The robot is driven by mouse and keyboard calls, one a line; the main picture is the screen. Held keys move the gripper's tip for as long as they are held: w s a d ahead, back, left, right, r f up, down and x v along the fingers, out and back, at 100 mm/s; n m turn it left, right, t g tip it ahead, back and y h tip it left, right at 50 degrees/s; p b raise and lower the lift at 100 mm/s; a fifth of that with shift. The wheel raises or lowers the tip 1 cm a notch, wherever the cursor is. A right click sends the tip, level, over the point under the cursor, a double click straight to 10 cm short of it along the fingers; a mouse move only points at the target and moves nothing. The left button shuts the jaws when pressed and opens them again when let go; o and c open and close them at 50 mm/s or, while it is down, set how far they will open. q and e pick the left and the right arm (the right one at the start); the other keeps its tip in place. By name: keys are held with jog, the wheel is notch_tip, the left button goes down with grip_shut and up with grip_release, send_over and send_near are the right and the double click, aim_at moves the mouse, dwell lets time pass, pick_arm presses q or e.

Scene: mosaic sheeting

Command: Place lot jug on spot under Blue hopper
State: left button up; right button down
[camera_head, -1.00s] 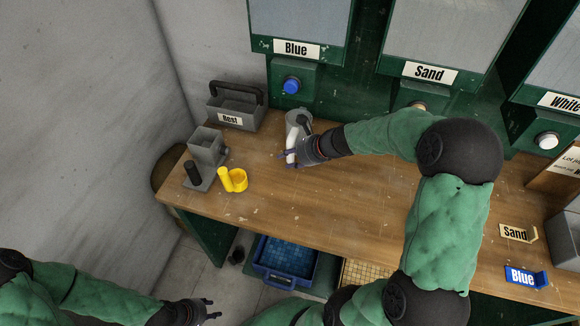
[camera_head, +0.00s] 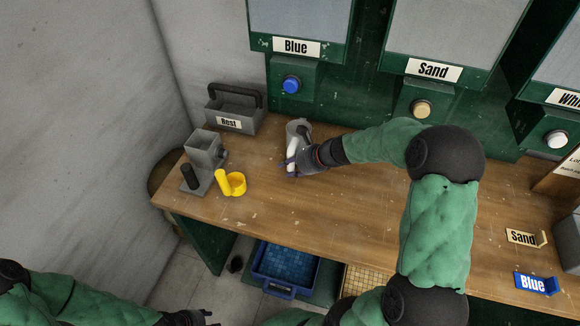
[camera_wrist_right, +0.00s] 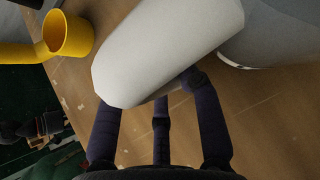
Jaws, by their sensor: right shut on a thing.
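The lot jug (camera_head: 301,128) is a grey vessel with a thick white handle, on or just above the bench below the Blue hopper (camera_head: 298,30). Whether its base touches the bench is hard to tell. My right gripper (camera_head: 292,168) is closed around the white handle. In the right wrist view the handle (camera_wrist_right: 170,45) lies across the fingers and the grey jug body (camera_wrist_right: 280,35) is at the upper right. The spot under the hopper's blue knob (camera_head: 291,85) cannot be made out. My left gripper (camera_head: 205,318) is at the bottom edge, away from the bench and partly cut off.
A grey "Rest" caddy (camera_head: 236,110) and a grey stand (camera_head: 203,150) are to the left. A yellow cup (camera_head: 235,184) stands nearby. Sand and Blue tags (camera_head: 537,284) lie at the right. A blue tray (camera_head: 285,265) sits below the bench. The bench middle (camera_head: 330,205) is clear.

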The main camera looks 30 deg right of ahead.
jog(key=c, duration=0.8)
grip_release()
jog(key=shift+f, duration=0.15)
jog(key=shift+c, duration=0.2)
jog(key=shift+r, duration=0.35)
jog(key=p+v, duration=0.5)
jog(key=v, duration=0.7)
jog(key=shift+f, duration=0.15)
